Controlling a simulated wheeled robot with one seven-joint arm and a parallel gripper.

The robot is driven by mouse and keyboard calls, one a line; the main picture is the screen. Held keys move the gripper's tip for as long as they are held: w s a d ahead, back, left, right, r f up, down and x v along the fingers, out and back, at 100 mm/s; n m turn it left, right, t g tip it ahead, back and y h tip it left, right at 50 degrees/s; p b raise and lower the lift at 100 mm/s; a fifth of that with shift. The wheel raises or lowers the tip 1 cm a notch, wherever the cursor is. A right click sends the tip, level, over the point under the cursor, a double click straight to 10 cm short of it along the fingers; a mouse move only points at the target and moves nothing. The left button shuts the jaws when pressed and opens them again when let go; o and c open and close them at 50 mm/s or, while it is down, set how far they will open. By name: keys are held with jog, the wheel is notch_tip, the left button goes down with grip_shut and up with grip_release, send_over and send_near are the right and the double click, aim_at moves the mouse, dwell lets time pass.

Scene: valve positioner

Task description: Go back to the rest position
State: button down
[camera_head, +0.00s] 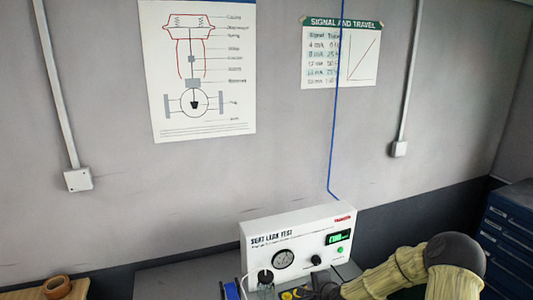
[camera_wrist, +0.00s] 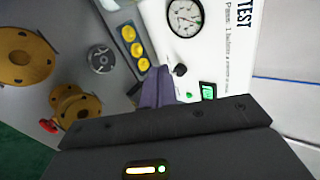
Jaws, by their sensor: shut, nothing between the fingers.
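My gripper (camera_wrist: 157,88) shows in the wrist view with its dark purplish fingers together and nothing visible between them. It is in front of the lower part of the white seat leak test unit (camera_wrist: 232,45), near a black knob; I cannot tell whether it touches anything. In the head view the same unit (camera_head: 262,228) stands at the bottom middle, with a gauge, a lit green display and a black knob. My bent, beige-sleeved arm (camera_head: 408,270) reaches in from the lower right, and my gripper cannot be made out clearly there.
In the wrist view, brass-coloured flanged parts (camera_wrist: 22,58), a grey round part (camera_wrist: 100,58), a row of yellow round parts (camera_wrist: 135,46) and a red piece (camera_wrist: 48,126) are close by. Blue drawers (camera_head: 508,235) stand at right; a tape roll (camera_head: 57,287) lies at left.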

jog(key=s+r+n+g+h+b, duration=0.1)
jog(key=s+n, duration=0.4)
jog(key=s, duration=0.5)
jog(key=s+r+n+g+h+b, duration=0.1)
jog(key=s+r+n+g+b, duration=0.2)
jog(key=s, duration=0.7)
jog(key=s+r+n+g+h+b, duration=0.1)
jog(key=s+r+n+g, duration=0.2)
jog(key=s+r+n, duration=0.2)
jog(key=s+n, duration=0.2)
jog(key=s, duration=0.2)
jog(key=shift+s+d+r+b, duration=0.15)
jog(key=shift+s+b, duration=0.25)
dwell(0.4)
